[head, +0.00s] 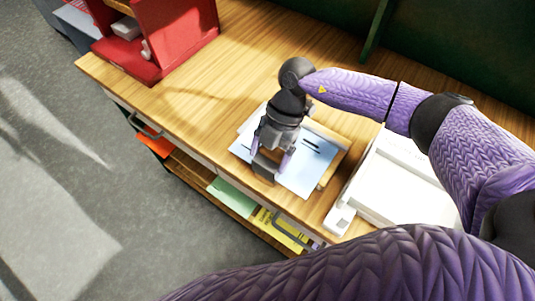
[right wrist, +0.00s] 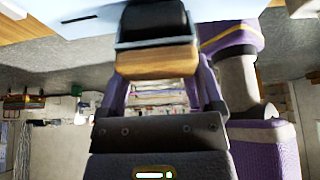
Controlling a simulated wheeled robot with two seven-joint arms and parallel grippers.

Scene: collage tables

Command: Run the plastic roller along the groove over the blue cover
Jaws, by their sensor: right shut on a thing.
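The pale blue cover (head: 316,176) lies flat on the wooden table, partly hidden by my right gripper. Short dark lines (head: 312,147) show on it; I cannot tell which is the groove. My right gripper (head: 270,163) points down over the cover's left part. It is shut on the roller (right wrist: 155,20), which shows in the right wrist view as a black cylinder with a wooden block below it between the fingers. The cover (right wrist: 105,8) is at the top of that view, close to the roller. I cannot tell whether they touch. My left gripper is not in view.
A wooden strip (head: 334,170) borders the cover on the right. A white machine or tray (head: 395,185) stands right of it. A red stand (head: 170,40) is at the far left. The table (head: 190,105) between is clear. A shelf with papers (head: 235,197) is below.

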